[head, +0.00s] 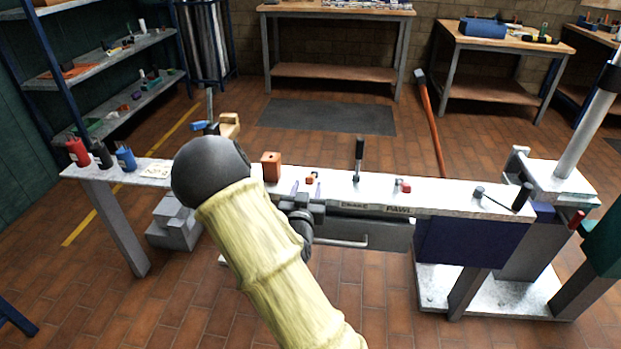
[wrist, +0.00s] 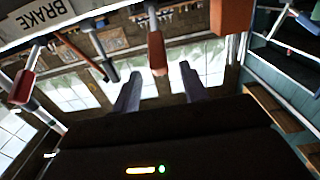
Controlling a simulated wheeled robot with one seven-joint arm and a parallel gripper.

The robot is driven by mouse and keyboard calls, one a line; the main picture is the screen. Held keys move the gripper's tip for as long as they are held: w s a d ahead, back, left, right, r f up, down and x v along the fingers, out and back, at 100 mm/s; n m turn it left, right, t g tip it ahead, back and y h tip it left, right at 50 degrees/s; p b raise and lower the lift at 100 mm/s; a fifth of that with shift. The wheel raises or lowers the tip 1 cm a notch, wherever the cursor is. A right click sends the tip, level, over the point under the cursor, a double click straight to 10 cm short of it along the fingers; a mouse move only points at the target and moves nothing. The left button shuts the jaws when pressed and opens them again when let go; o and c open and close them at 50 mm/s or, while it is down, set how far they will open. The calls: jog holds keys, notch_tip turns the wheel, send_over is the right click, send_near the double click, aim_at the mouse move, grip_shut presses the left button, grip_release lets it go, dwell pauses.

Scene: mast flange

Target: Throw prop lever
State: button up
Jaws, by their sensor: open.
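A short lever with an orange-red handle (head: 310,180) stands at the front edge of the grey plate, left of the BRAKE label. No PROP label is readable; my arm covers part of the plate edge. My gripper (head: 306,188) is open at that front edge, its two purple-grey fingers close to this lever. In the wrist view, the red handle (wrist: 157,52) appears between and just beyond the open fingertips (wrist: 158,80). I cannot tell whether they touch it. A tall black-handled lever (head: 358,156) stands by the BRAKE label, and a red-handled lever (head: 404,187) by PAWL.
An orange block (head: 271,166) stands just left of the lever. Red, black and blue bottles stand at the plate's left end (head: 150,181). A black-handled crank (head: 522,196) and a mast (head: 590,130) are at the right. The floor in front is open.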

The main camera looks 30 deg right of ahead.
aim_at(310, 176)
jog(key=x, duration=0.5)
jog(key=shift+w+d, duration=0.1)
jog(key=shift+w, duration=0.05)
jog(key=shift+w+d, duration=0.15)
jog(key=shift+d, duration=0.05)
jog(key=shift+a, duration=0.1)
grip_shut()
